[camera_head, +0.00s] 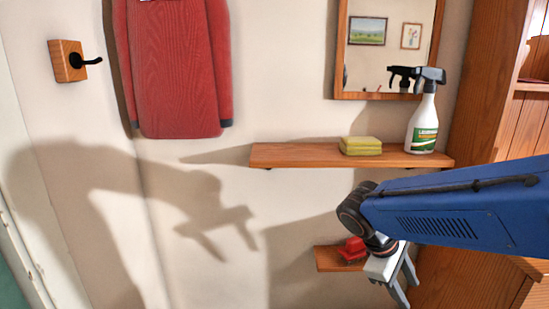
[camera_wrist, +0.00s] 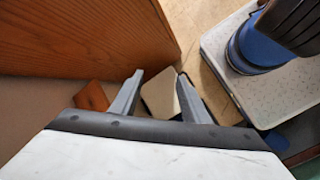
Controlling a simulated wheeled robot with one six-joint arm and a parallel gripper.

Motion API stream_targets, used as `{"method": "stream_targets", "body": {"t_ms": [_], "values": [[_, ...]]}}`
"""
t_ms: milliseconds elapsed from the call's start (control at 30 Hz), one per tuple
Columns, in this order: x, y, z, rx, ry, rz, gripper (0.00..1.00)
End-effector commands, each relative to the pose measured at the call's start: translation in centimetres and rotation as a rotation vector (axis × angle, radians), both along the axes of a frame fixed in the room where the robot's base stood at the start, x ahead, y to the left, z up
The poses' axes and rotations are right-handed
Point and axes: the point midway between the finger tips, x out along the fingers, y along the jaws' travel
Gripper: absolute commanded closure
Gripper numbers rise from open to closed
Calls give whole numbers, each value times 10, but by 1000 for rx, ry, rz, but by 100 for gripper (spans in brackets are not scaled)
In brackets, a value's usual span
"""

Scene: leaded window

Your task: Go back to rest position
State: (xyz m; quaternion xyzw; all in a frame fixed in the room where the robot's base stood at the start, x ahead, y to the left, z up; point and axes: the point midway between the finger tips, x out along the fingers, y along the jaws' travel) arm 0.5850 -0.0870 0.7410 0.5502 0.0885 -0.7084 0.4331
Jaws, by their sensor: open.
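My gripper (camera_head: 406,286) hangs at the end of my blue arm, in front of the wall at the lower right of the head view. Its two grey fingers are apart and nothing shows between them. In the wrist view the open fingers of my gripper (camera_wrist: 160,92) point down toward the floor, with a pale flat patch visible below them.
A small lower shelf (camera_head: 330,259) with a red object (camera_head: 353,249) is close beside my gripper. A mirror (camera_head: 389,60), red sweater (camera_head: 180,70), hook (camera_head: 68,61) and wooden cabinet (camera_head: 487,80) surround it.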

Motion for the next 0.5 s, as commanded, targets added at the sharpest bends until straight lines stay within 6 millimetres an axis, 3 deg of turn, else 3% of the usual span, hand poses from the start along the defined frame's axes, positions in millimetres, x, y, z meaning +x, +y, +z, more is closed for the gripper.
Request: {"method": "stream_targets", "body": {"t_ms": [500], "values": [[-62, 1, 6, 359, -311, -351, 58]]}}
